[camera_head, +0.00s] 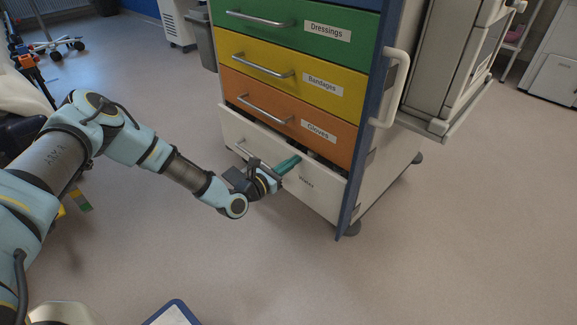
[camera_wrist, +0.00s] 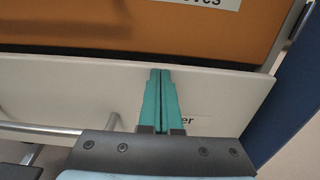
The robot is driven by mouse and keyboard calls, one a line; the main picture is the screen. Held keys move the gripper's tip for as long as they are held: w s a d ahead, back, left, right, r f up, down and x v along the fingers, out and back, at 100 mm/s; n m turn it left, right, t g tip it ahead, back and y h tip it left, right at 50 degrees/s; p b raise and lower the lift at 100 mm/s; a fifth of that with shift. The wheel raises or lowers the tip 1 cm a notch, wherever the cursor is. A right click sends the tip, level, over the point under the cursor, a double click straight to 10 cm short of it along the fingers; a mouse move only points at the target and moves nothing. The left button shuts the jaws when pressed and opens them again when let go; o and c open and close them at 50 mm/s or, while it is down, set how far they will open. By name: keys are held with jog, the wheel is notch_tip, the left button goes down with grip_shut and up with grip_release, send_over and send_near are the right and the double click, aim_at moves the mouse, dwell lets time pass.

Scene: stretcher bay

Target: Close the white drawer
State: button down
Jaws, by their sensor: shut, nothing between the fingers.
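The white drawer (camera_head: 316,193) is the lowest drawer of the cart in the head view. It stands partly open, with a dark gap showing between its top edge and the orange drawer above. Its front also shows in the wrist view (camera_wrist: 230,96), with its metal handle (camera_wrist: 50,128) at the lower left. My gripper (camera_head: 290,163) is shut and empty, its teal fingers at the white drawer's front near the top edge, right of the handle. In the wrist view the closed fingertips (camera_wrist: 160,72) reach the drawer's top edge. I cannot tell whether they touch it.
Above it, the orange (camera_head: 323,118), yellow (camera_head: 300,72) and green (camera_head: 290,27) drawers look shut. A white side handle (camera_head: 398,85) and a grey device (camera_head: 455,60) are on the cart's right. The floor (camera_head: 270,265) in front is mostly clear. A grey bin (camera_head: 200,40) stands behind.

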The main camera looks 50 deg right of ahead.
aim_at(303, 153)
jog(key=d, duration=0.4)
jog(key=shift+s+d, duration=0.15)
jog(key=shift+s, duration=0.05)
jog(key=shift+w+d+r, duration=0.1)
jog(key=shift+d+r, duration=0.05)
